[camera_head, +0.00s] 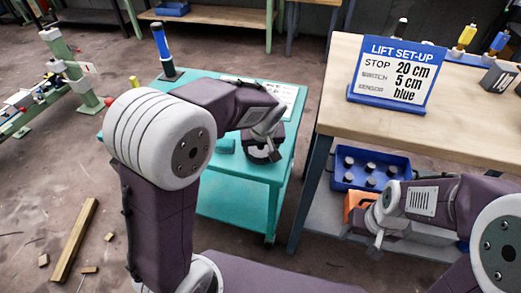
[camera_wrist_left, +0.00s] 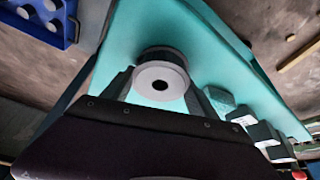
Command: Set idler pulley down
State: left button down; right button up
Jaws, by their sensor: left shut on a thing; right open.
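The idler pulley, a grey disc with a dark centre hole, shows in the left wrist view (camera_wrist_left: 148,78) between the fingers of my left gripper (camera_wrist_left: 160,95). In the head view my left gripper (camera_head: 262,143) is over the teal cart (camera_head: 225,182), shut on the pulley (camera_head: 262,155), which is partly hidden by the hand. I cannot tell whether the pulley touches the cart top. My right gripper (camera_head: 376,228) is open at the lower right, in front of the wooden bench's lower shelf.
A blue-handled tool (camera_head: 161,42) stands upright at the cart's far left corner. A paper sheet (camera_head: 287,95) lies at its back. A small teal block (camera_wrist_left: 219,98) is near the pulley. A blue tray (camera_head: 345,181) of several grey cylinders and a sign (camera_head: 395,70) are at the right.

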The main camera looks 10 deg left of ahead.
pick_arm(q)
jog(key=shift+c, duration=1.1)
grip_release()
jog(key=shift+f, duration=0.15)
jog(key=p+v, duration=0.5)
jog(key=v, duration=0.7)
jog(key=s+a+f+m+g+h, duration=0.1)
jog(key=s+a+f+m+g, duration=0.2)
jog(key=s+f, duration=0.9)
jog(key=a+f, duration=0.2)
jog(key=a, duration=0.1)
jog(key=shift+s+a+m+h, duration=0.15)
jog(key=shift+s+m+h, duration=0.2)
jog(key=shift+m+h, duration=0.05)
jog(key=shift+r, duration=0.1)
notch_tip(320, 180, up, 30)
jog(key=p, duration=3)
